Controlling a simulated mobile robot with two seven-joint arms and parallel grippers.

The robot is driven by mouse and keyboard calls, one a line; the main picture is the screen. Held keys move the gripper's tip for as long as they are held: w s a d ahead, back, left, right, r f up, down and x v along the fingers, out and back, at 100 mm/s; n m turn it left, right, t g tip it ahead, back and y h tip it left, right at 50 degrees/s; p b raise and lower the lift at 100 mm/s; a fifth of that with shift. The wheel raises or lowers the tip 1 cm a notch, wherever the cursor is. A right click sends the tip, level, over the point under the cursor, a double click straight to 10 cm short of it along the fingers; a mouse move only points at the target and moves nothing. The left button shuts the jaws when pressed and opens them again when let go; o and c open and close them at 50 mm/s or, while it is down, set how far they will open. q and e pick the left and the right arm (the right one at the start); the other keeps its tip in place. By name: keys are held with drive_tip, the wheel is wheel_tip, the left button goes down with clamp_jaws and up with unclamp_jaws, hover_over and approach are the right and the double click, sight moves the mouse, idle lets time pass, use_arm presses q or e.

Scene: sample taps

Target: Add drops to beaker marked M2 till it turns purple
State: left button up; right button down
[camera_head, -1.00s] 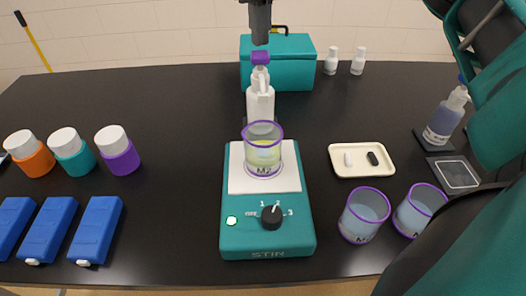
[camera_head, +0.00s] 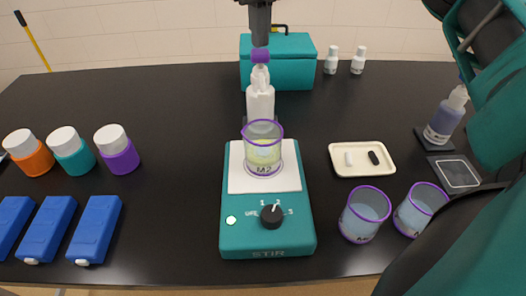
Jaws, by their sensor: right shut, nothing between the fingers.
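The beaker marked M2 (camera_head: 263,152) stands upright on the white top of a teal stirrer (camera_head: 235,215) in the middle of the table. It has a purple rim and holds pale yellow liquid. A white bottle (camera_head: 260,100) with a purple top piece (camera_head: 260,57) stands directly behind it and is partly hidden by the beaker. My right gripper (camera_head: 260,42) is at the top middle, shut and empty, just above the purple piece; whether they touch is unclear. My left gripper is out of view.
Two purple-rimmed beakers (camera_head: 364,214) (camera_head: 420,208) with pale bluish contents stand at right, near a white tray (camera_head: 345,170). A squeeze bottle (camera_head: 446,117) stands behind them. Several capped jars (camera_head: 117,150) and blue blocks (camera_head: 95,230) are at left. A teal box (camera_head: 290,70) is behind.

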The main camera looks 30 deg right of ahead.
drive_tip(key=shift+f+b, duration=0.7)
drive_tip(key=shift+f, duration=0.55)
drive_tip(key=shift+r+p, duration=1.25)
drive_tip(key=shift+r, duration=0.25)
wheel_tip(320, 180, up, 3)
drive_tip(key=shift+f+p, duration=0.15)
drive_tip(key=shift+p, duration=1.05)
drive_tip(key=shift+r+p, duration=0.55)
drive_tip(key=shift+r, duration=1.1)
